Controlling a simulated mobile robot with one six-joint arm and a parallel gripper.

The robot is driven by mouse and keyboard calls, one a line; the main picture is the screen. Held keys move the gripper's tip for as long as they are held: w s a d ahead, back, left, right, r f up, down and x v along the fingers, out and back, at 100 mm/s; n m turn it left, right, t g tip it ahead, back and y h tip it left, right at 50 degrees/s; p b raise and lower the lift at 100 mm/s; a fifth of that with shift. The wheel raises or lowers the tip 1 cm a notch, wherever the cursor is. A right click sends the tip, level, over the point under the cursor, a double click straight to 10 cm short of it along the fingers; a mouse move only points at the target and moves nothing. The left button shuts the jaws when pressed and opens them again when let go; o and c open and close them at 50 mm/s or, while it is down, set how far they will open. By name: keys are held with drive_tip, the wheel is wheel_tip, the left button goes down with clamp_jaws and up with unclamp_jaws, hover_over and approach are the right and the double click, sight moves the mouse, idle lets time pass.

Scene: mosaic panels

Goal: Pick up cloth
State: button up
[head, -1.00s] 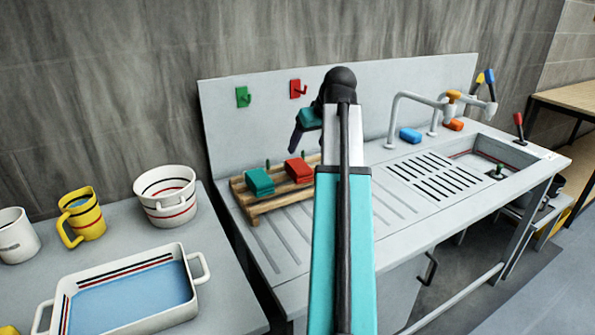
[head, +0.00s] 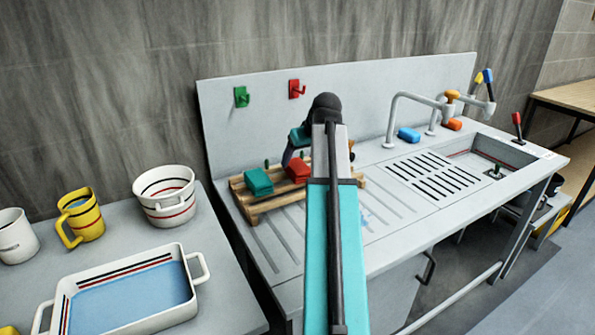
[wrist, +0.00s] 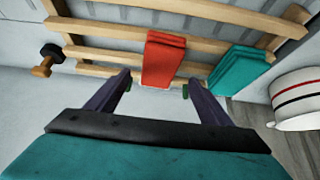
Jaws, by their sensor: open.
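A folded red cloth (head: 298,170) lies on a wooden slatted rack (head: 262,204) on the sink counter. A folded teal cloth (head: 258,181) lies to its left. In the wrist view the red cloth (wrist: 163,60) hangs near the middle, ahead of and between my two spread fingers, and the teal cloth (wrist: 238,71) is to its right. My gripper (wrist: 157,84) is open and empty, with no visible contact with the red cloth. In the head view my arm hides much of my gripper and the rack's right part.
A white pot (head: 165,200), a yellow mug (head: 81,214) and a white basin of blue water (head: 199,268) stand on the left counter. A backsplash with green (head: 241,97) and red (head: 296,89) hooks rises behind the rack. A tap (head: 392,112) and blue sponge (head: 409,135) are right.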

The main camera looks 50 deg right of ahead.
sight(298, 165)
drive_tip(key=shift+f, duration=0.15)
drive_tip(key=shift+p+x, duration=0.35)
drive_tip(key=shift+x, duration=2.15)
drive_tip(key=shift+s+d, duration=0.1)
drive_tip(key=shift+s, duration=0.05)
drive_tip(key=c, duration=1.1)
